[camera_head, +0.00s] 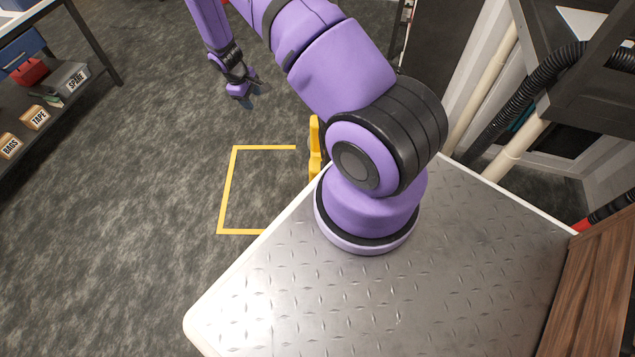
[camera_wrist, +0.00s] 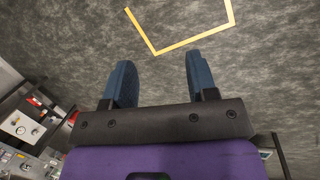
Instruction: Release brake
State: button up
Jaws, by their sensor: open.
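My gripper (camera_head: 248,95) hangs over the floor at the upper middle of the head view. No part that I can surely name as the brake shows in either view. A yellow upright piece (camera_head: 315,148) stands beside the metal deck, partly hidden by my arm; I cannot tell whether it is the brake. My gripper is apart from it, up and to its left in the picture.
Yellow tape (camera_head: 228,185) marks a floor area, also in the wrist view (camera_wrist: 181,45). A shelf at left holds boxes labelled TAPE (camera_head: 36,117) and BAGS (camera_head: 9,146). Pipes and a black hose (camera_head: 530,82) stand at right. A gauge panel (camera_wrist: 18,126) shows in the wrist view. Left-hand floor is clear.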

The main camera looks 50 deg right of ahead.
jog(key=s+d+f+n, duration=0.1)
jog(key=s+f, duration=0.6)
jog(key=f, duration=0.7)
jog(key=s+d+f+n+g, duration=0.1)
jog(key=s+d+f, duration=0.3)
jog(key=f, duration=1)
jog(key=s+d+f+n+g, duration=0.1)
jog(key=s+d+f, duration=0.2)
jog(key=s+f, duration=0.7)
notch_tip(320, 180, down, 4)
jog(key=shift+r+h, duration=0.1)
jog(key=shift+h, duration=0.3)
jog(key=shift+c, duration=0.3)
